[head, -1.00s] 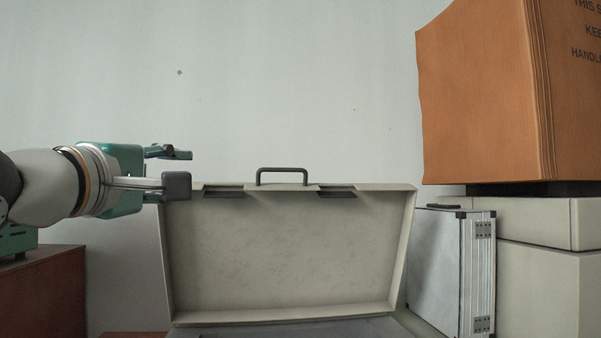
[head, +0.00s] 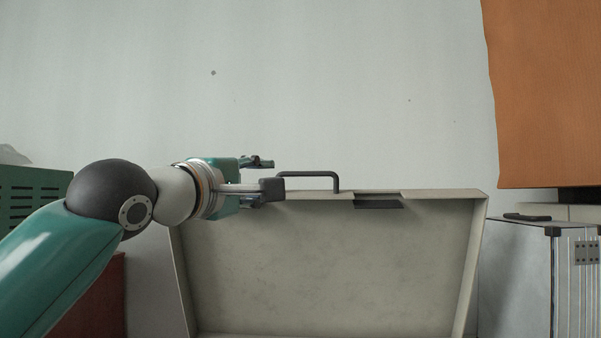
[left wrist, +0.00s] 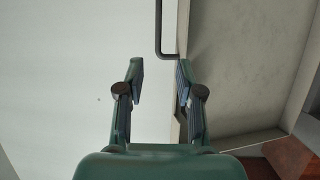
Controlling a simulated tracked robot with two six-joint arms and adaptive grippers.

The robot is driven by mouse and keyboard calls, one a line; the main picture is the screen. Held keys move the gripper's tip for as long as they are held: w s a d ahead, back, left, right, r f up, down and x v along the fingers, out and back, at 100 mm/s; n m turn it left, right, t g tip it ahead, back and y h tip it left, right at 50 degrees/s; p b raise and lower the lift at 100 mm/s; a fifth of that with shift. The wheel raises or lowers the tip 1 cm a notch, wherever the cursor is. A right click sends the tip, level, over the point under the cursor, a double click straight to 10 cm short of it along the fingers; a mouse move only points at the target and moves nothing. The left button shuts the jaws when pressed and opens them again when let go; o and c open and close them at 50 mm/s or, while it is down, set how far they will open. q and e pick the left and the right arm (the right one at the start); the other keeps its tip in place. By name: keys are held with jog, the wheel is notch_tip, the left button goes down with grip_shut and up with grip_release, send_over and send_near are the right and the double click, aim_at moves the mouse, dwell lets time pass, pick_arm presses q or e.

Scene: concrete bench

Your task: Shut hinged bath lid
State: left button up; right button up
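The lid (head: 340,265) is a pale grey hinged panel with raised rims. It stands open and upright in the head view, its inside facing me. A dark bar handle (head: 312,174) sits on its top edge. My left gripper (head: 266,176) is at the top left of the lid, beside the handle's left end. It is open and empty. In the left wrist view, the handle (left wrist: 158,30) shows just beyond the gap between the two fingers, and the lid (left wrist: 240,70) lies to the right. The lower body of the bath is out of view. My right gripper is not in view.
A metal-edged case (head: 535,270) stands to the right of the lid. A green slotted crate (head: 35,200) and a red-brown block (head: 95,300) are at the left. The wall above the lid is clear.

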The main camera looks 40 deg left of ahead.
aim_at(297, 176)
pick_arm(q)
jog(key=p+x, duration=0.5)
jog(key=x, duration=0.6)
jog(key=shift+w+r, duration=0.2)
jog(key=shift+w+a, duration=0.25)
jog(key=shift+w, duration=0.4)
jog(key=shift+c, duration=0.2)
grip_shut()
jog(key=shift+f, duration=0.1)
